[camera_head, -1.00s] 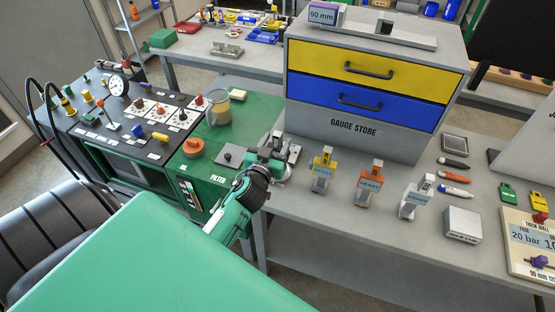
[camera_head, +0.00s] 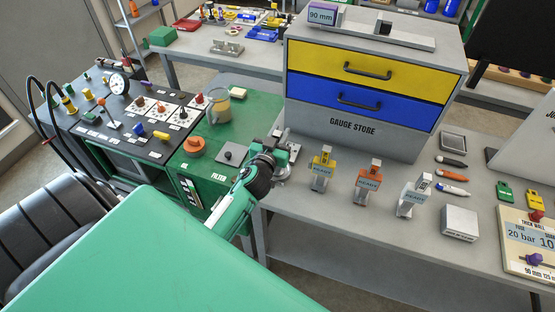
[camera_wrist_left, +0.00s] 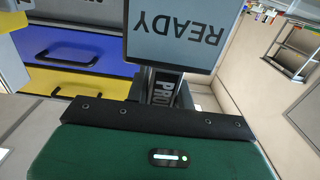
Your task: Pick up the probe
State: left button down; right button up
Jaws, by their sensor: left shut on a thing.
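My left gripper (camera_head: 282,154) is at the left end of the grey bench, in front of the cabinet's left corner. It is shut on the probe, which the gripper mostly hides in the head view. In the left wrist view, the probe's stem (camera_wrist_left: 164,86) stands at the jaws with partly hidden lettering starting "PRO". A grey-blue panel (camera_wrist_left: 175,38) reading READY upside down is beyond it. I cannot tell whether the probe is clear of the bench. My right gripper is not in view.
Yellow (camera_head: 321,168), orange (camera_head: 367,182) and white (camera_head: 413,196) READY-labelled devices stand right of the gripper. The gauge store cabinet (camera_head: 358,127) rises behind. A green cart with a jug (camera_head: 219,107) and an orange knob (camera_head: 194,145) is at left. Bare bench lies in front of the devices.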

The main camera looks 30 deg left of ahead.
pick_arm(q)
notch_tip(320, 180, up, 20)
jog(key=b, duration=0.1)
dwell(0.5)
jog(key=c, duration=1.9)
grip_release()
jog(key=shift+c, duration=1.2)
jog(key=shift+f, duration=0.1)
